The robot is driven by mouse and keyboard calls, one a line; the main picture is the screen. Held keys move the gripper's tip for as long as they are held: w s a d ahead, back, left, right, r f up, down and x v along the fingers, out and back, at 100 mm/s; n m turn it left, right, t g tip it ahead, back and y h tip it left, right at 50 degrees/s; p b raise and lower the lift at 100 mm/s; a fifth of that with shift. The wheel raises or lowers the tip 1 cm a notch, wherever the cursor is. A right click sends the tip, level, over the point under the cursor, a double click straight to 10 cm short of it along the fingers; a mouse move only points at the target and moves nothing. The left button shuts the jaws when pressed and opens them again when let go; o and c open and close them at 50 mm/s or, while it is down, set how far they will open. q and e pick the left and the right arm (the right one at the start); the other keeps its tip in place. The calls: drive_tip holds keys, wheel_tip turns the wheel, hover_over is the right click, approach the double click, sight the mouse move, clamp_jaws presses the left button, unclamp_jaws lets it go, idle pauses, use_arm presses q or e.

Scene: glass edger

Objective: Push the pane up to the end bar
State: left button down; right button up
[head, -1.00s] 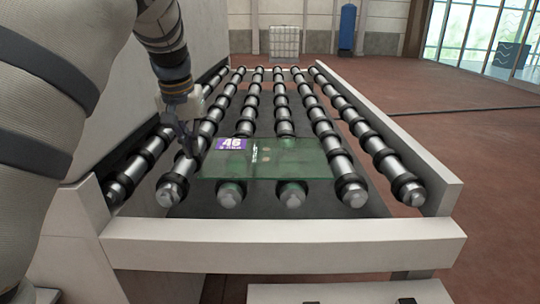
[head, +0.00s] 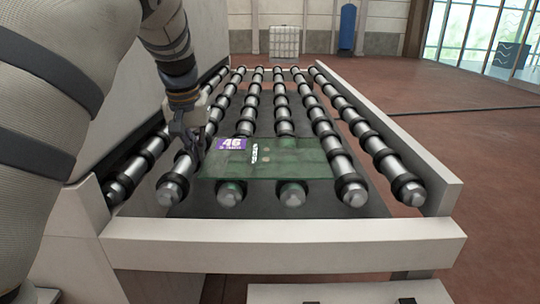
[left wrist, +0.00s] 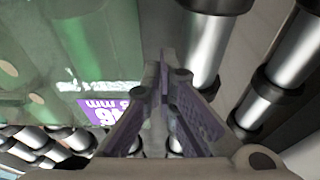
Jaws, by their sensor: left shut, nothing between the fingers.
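A green see-through glass pane (head: 290,160) with a purple "46" label lies flat on the rollers at the near end of the conveyor. A pale end bar (head: 285,240) crosses the near end, with a gap between it and the pane's near edge. My left gripper (head: 197,153) is shut and empty, pointing down beside the pane's left edge near the label. In the left wrist view the shut fingers (left wrist: 163,75) are close to the pane (left wrist: 95,45) and its label; I cannot tell if they touch it. My right gripper is not in view.
Rows of dark-ringed metal rollers (head: 281,105) run away to the far end. A white side rail (head: 400,140) bounds the right, and a tall pale machine wall (head: 120,100) stands close on the left. The rollers beyond the pane are clear.

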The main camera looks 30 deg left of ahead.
use_arm(q)
drive_tip(key=shift+w+d, duration=0.5)
drive_tip(key=shift+d, duration=0.4)
drive_tip(key=shift+w+d, duration=0.5)
drive_tip(key=shift+d, duration=0.35)
drive_tip(key=s+a, duration=0.1)
drive_tip(key=a, duration=0.2)
drive_tip(key=shift+s+a, duration=0.1)
drive_tip(key=shift+s, duration=0.3)
drive_tip(key=w+a+v, duration=0.1)
drive_tip(key=w+v, duration=0.1)
drive_tip(key=v, duration=0.6)
hover_over(216, 158)
drive_tip(key=s+a, duration=0.2)
drive_tip(key=a, duration=0.1)
drive_tip(key=shift+r, duration=0.1)
drive_tip(key=shift+s, duration=0.1)
